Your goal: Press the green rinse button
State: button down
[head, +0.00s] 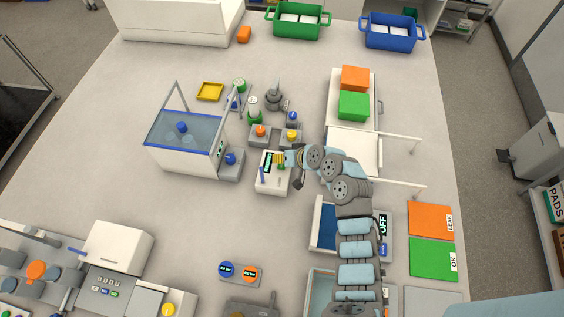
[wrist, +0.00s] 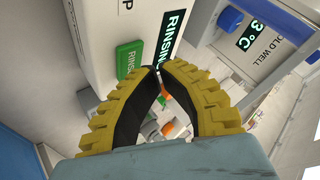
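The green rinse button (wrist: 129,56) is on the face of a white box-shaped unit (wrist: 95,35) in the wrist view. Its label is partly hidden by a finger. A dark display (wrist: 174,28) beside it reads "RINSING". My gripper (wrist: 159,69) has yellow ribbed fingers with black inner pads. The fingertips meet, with nothing seen between them. They are right beside the button; I cannot tell whether they touch it. In the head view my gripper (head: 281,158) is at the upper side of the white unit (head: 270,184), and the button is not distinguishable there.
A cold well unit with a blue knob (wrist: 229,18) stands close by in the wrist view. In the head view, a water bath (head: 184,147) stands to the left. Small stands with an orange cap (head: 260,130) and a yellow cap (head: 292,135) are just behind.

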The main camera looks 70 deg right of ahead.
jog(key=shift+r, duration=0.2)
jog(key=shift+r+p, duration=1.7)
jog(key=shift+r, duration=0.8)
